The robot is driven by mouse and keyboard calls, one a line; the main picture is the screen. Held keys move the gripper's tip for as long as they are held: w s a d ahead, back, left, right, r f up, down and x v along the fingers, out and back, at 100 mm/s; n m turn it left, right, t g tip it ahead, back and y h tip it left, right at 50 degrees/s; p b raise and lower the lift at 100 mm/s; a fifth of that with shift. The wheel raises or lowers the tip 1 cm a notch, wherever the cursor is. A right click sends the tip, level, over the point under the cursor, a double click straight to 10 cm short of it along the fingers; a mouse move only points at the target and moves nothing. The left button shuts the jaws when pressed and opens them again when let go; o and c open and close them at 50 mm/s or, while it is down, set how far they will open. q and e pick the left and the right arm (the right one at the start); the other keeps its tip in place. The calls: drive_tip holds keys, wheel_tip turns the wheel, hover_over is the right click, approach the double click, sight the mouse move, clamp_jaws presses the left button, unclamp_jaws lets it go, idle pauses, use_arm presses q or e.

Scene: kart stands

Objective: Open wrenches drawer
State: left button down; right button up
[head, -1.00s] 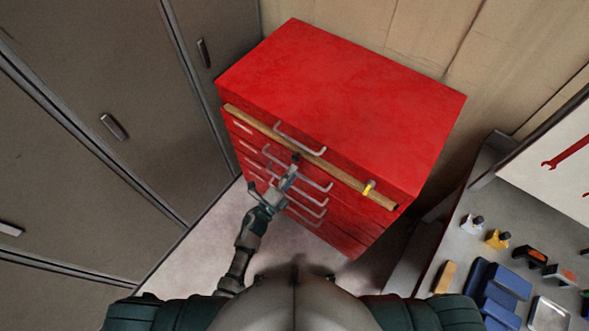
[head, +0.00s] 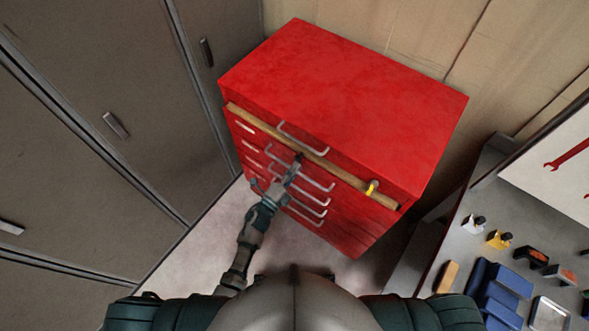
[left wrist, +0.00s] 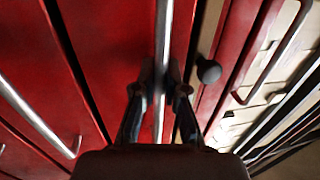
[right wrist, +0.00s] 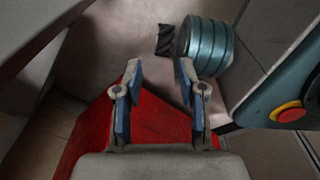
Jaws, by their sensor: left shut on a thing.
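The red drawer cabinet (head: 345,85) stands against the wall in the head view, with several silver bar handles down its front. My left gripper (head: 298,162) is at the second handle from the top (head: 318,182). In the left wrist view my left gripper (left wrist: 161,82) is shut on a silver bar handle (left wrist: 163,30), with red drawer fronts (left wrist: 105,50) on both sides. The drawer labels are too small to read. My right gripper (right wrist: 160,75) is open and empty, low over the floor; red cabinet surface (right wrist: 155,120) shows beyond it.
A tan strip (head: 250,117) with a yellow item (head: 372,187) runs along the top drawer's front. Grey lockers (head: 95,70) stand left. A bench at right holds blue boxes (head: 495,290) and small tools. Pale floor (head: 215,235) is clear before the cabinet.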

use_arm(q)
drive_tip(key=r+p+v, duration=0.1)
drive_tip(key=r+v, duration=0.1)
drive_tip(key=v, duration=1.1)
drive_tip(key=s+r+p+v, duration=0.1)
drive_tip(key=r+p+v, duration=0.1)
drive_tip(key=v, duration=1.1)
drive_tip(key=shift+a+r, duration=0.2)
drive_tip(key=shift+a, duration=0.05)
use_arm(e)
drive_tip(key=shift+s+d+r, duration=0.15)
drive_tip(key=shift+s+d, duration=0.05)
drive_tip(key=shift+s, duration=0.7)
drive_tip(key=shift+s+d+r, duration=0.1)
drive_tip(key=shift+s+d, duration=0.05)
drive_tip(key=shift+s, duration=0.7)
drive_tip(key=shift+s+d+r, duration=0.15)
drive_tip(key=shift+s+d, duration=0.05)
drive_tip(key=shift+s, duration=0.7)
use_arm(q)
drive_tip(key=shift+s, duration=0.1)
drive_tip(key=c, duration=1.3)
unclamp_jaws()
drive_tip(key=shift+o, duration=0.5)
drive_tip(key=shift+d+r, duration=0.1)
drive_tip(key=shift+r, duration=0.05)
use_arm(e)
drive_tip(key=shift+d, duration=0.15)
